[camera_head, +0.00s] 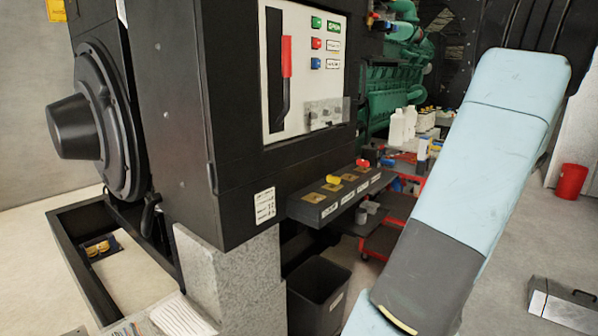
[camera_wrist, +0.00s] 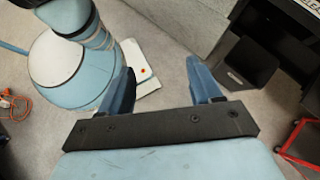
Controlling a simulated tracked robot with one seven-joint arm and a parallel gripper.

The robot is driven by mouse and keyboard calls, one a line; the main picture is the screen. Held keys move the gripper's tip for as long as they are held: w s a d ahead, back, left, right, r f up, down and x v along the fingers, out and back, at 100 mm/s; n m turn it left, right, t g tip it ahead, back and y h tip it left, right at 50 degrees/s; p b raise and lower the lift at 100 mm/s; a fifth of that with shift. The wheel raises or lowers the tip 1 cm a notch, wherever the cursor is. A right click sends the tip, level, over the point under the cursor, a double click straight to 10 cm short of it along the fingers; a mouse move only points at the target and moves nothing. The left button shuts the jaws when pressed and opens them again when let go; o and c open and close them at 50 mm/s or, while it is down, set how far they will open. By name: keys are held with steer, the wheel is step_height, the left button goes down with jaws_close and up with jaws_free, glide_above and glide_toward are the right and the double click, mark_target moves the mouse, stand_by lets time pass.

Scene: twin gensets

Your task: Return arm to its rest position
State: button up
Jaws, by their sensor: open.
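My gripper (camera_wrist: 160,90) shows in the wrist view with its two blue fingers apart and nothing between them. It hangs over bare grey floor. My own pale blue base and lower arm are at the upper left of that view, close to the left finger. In the head view my pale blue arm link slants from the upper right down to the bottom middle, and the gripper is not visible there.
A black genset cabinet (camera_head: 180,130) with a red-handled lever (camera_head: 286,75) stands left of my arm. A black bin (camera_head: 318,290) sits below the switch shelf (camera_head: 340,195). Red carts (camera_head: 380,242) stand behind. A metal toolbox (camera_head: 560,305) and red bucket (camera_head: 571,181) are at right.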

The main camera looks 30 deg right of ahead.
steer(key=w+a+r+n+g+h, duration=0.25)
steer(key=w+a+n, duration=0.35)
steer(key=a, duration=0.5)
steer(key=w+a+r+n+g+h, duration=0.2)
steer(key=w+a+r+n+h, duration=0.15)
steer(key=w+a, duration=0.65)
steer(key=s+a+r+n+t+h, duration=0.1)
steer(key=s+a+n+t, duration=0.2)
steer(key=a+n, duration=0.3)
steer(key=s+a+r+n+t+h, duration=0.1)
steer(key=s+a+n+t, duration=0.2)
steer(key=a, duration=1.3)
steer(key=s+n, duration=0.2)
steer(key=n, duration=0.1)
steer(key=shift+a+r+h, duration=0.3)
steer(key=shift+a+h, duration=0.1)
steer(key=shift+n, duration=0.25)
steer(key=shift+c, duration=0.3)
